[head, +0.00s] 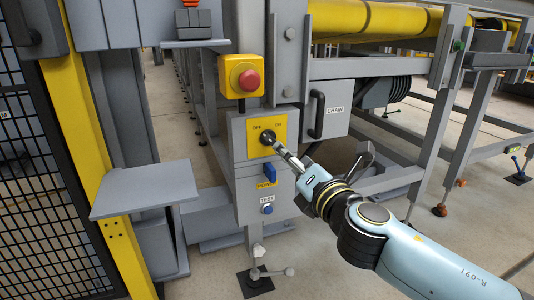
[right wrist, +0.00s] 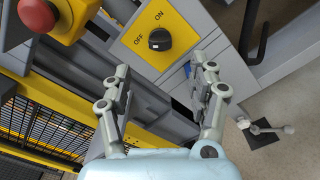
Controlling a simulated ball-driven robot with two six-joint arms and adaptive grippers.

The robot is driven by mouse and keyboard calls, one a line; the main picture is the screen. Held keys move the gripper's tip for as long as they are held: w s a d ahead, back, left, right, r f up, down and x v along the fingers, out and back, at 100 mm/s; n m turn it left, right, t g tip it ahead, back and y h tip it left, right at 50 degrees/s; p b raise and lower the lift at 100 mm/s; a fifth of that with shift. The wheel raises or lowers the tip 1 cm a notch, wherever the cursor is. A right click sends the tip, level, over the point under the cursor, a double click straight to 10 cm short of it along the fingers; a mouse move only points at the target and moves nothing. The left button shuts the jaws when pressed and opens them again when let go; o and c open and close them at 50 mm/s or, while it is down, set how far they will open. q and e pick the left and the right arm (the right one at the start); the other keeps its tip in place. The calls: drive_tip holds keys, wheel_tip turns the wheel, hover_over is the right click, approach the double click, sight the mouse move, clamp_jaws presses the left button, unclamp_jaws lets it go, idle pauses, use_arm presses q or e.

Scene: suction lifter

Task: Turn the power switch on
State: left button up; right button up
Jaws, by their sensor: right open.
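The power switch is a black rotary knob (head: 267,137) on a yellow plate (head: 253,149) marked OFF and ON, on a grey control box. In the right wrist view the knob (right wrist: 159,40) stands beyond the fingertips, below the OFF and ON labels. Which label it points at is too small to tell. My right gripper (head: 284,152) is just in front of the plate, at the lower right of the knob in the head view. In the right wrist view its two fingers (right wrist: 165,78) are spread apart with nothing between them. My left gripper is not in view.
A red emergency button (head: 249,80) on a yellow box sits above the plate. A blue switch (head: 270,172) and a blue TEST button (head: 267,209) are below. A black door handle (head: 317,115) is at the right. A grey shelf (head: 145,189) juts out at the left.

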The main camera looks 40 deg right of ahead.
sight(274, 140)
drive_tip(key=x, duration=1)
drive_tip(key=shift+d, duration=0.15)
drive_tip(key=c, duration=1.1)
